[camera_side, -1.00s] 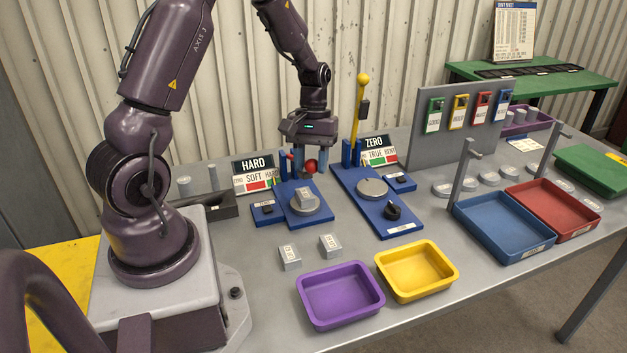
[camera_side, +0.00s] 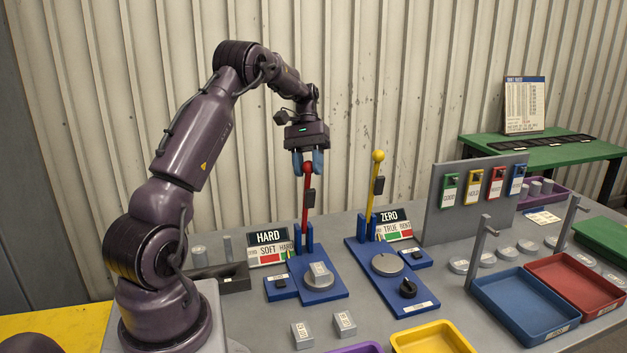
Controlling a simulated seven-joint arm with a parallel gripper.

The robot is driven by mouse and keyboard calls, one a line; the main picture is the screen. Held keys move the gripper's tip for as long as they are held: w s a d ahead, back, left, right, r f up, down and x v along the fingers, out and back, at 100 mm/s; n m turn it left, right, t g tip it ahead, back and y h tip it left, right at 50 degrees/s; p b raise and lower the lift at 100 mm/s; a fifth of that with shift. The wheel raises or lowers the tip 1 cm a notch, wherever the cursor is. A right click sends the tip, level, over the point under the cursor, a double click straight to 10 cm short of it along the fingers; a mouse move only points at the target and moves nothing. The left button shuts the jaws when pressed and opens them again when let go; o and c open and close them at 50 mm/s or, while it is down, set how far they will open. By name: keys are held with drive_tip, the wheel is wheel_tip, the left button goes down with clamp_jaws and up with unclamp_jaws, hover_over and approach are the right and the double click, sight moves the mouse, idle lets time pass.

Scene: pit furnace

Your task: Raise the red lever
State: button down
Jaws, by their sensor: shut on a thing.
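The red lever (camera_side: 306,205) stands upright on the left blue base (camera_side: 322,295), its round red knob at the top. My gripper (camera_side: 308,164) points down over it, with its blue fingertips shut on the knob, one on each side. A metal block with a label sits on the round grey plate (camera_side: 320,282) of the same base.
A yellow lever (camera_side: 373,190) stands upright on the blue base to the right, close to my gripper. Two small labelled blocks (camera_side: 303,334) lie in front. A blue tray (camera_side: 497,318) and a red tray (camera_side: 598,303) are at the right.

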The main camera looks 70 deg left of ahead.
drive_tip(key=shift+w+a, duration=0.2)
drive_tip(key=shift+a, duration=0.4)
drive_tip(key=shift+w+a, duration=0.15)
drive_tip(key=shift+a, duration=0.4)
drive_tip(key=shift+a+r, duration=0.1)
drive_tip(key=shift+a, duration=0.1)
drive_tip(key=shift+s+a, duration=0.15)
drive_tip(key=shift+s, duration=0.1)
drive_tip(key=c, duration=0.8)
unclamp_jaws()
drive_tip(key=shift+r, duration=0.1)
drive_tip(key=s+d+r, duration=0.3)
drive_tip(key=r, duration=0.1)
drive_tip(key=s+d+r, duration=0.3)
drive_tip(key=d+r, duration=0.1)
drive_tip(key=s+d+r, duration=0.3)
drive_tip(key=r, duration=0.1)
drive_tip(key=shift+s+d+r, duration=0.2)
drive_tip(key=shift+d+r, duration=0.05)
drive_tip(key=shift+r, duration=0.15)
